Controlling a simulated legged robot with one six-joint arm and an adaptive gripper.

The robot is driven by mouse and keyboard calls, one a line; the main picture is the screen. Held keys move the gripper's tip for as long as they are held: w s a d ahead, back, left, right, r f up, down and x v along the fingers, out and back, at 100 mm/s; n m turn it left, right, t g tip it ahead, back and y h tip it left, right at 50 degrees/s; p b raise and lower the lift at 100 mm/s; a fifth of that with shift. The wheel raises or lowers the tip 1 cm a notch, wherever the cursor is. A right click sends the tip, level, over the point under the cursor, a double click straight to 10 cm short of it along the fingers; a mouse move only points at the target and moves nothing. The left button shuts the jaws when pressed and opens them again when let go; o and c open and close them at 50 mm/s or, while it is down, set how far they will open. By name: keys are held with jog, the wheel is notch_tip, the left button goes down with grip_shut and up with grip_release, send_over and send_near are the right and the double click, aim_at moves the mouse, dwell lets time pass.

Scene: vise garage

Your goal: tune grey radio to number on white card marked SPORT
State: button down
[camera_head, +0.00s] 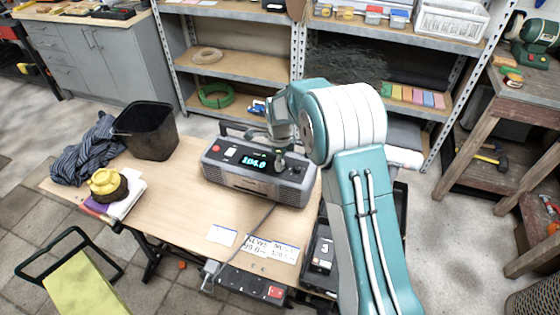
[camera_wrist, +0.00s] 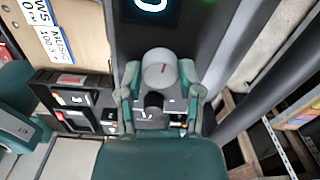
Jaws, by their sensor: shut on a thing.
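The grey radio (camera_head: 225,172) stands on the wooden table, its lit cyan display (camera_head: 252,161) reading about 104.0. My gripper (camera_head: 281,158) reaches down at the right part of its front. Only part of the display (camera_wrist: 150,4) shows there. White cards lie at the table's front: a left card (camera_head: 222,235) whose writing I cannot read, a NEWS card (camera_head: 257,246) and a MUSIC card (camera_head: 285,252). I cannot make out SPORT on any card.
A black bin (camera_head: 147,130), a striped cloth (camera_head: 88,152) and a yellow-topped object (camera_head: 107,184) sit at the table's left. A power strip (camera_head: 250,287) hangs at the front edge, and a black case (camera_head: 321,252) lies right of the cards. The table's middle left is clear.

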dwell(0.3)
jog(key=shift+c, duration=1.3)
grip_release()
jog(key=shift+w+f, duration=0.1)
jog(key=shift+a, duration=0.15)
notch_tip(320, 180, up, 12)
